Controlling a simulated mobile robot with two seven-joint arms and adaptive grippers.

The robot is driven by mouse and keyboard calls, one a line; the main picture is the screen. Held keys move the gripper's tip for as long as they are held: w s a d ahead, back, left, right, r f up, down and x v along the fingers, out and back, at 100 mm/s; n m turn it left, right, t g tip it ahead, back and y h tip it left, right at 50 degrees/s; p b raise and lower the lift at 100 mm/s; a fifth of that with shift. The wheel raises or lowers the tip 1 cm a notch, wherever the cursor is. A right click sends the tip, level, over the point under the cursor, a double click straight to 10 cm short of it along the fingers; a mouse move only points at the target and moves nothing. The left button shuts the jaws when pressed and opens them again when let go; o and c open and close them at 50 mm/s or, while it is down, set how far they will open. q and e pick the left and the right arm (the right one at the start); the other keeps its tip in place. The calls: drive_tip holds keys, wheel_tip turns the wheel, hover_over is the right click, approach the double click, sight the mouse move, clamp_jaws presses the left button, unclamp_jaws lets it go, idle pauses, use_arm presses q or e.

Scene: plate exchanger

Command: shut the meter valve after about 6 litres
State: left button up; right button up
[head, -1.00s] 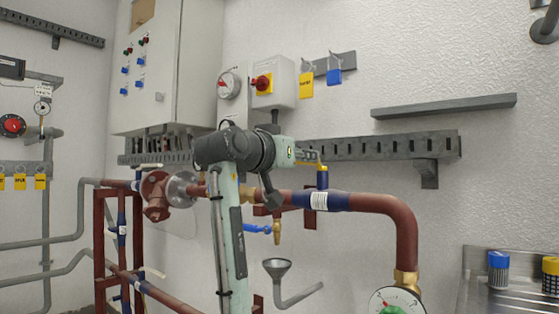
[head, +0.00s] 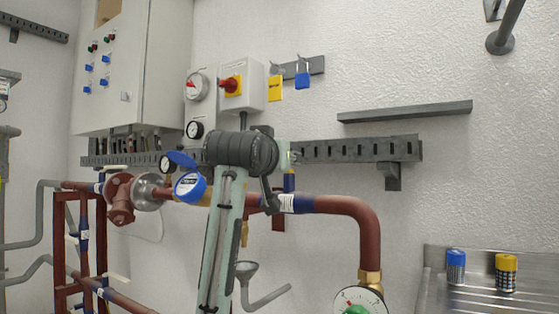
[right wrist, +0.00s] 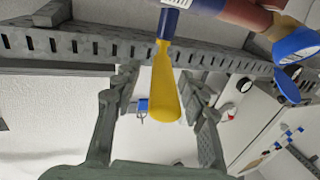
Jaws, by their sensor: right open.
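The yellow valve lever (right wrist: 165,85) hangs from a blue stem (right wrist: 168,22) on the pipe in the right wrist view. My right gripper (right wrist: 158,76) is open, with one finger on each side of the lever and visible gaps. In the head view the blue stem (head: 289,182) shows on the pipe, but my right arm's wrist hides the lever and most of the gripper. The water meter (head: 190,186) has a blue rim and raised blue lid; its reading is too small to read. It also shows in the right wrist view (right wrist: 295,45). My left gripper is out of view.
A slotted grey rail (head: 355,150) runs along the wall behind the pipe. A red-brown pipe (head: 369,235) bends down to a gauge (head: 358,301). A grey funnel (head: 246,268) is below. A control cabinet (head: 140,65) hangs left; a metal counter (head: 432,285) stands right.

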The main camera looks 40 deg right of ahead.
drive_tip(key=v, duration=1.2)
drive_tip(key=shift+w, duration=0.1)
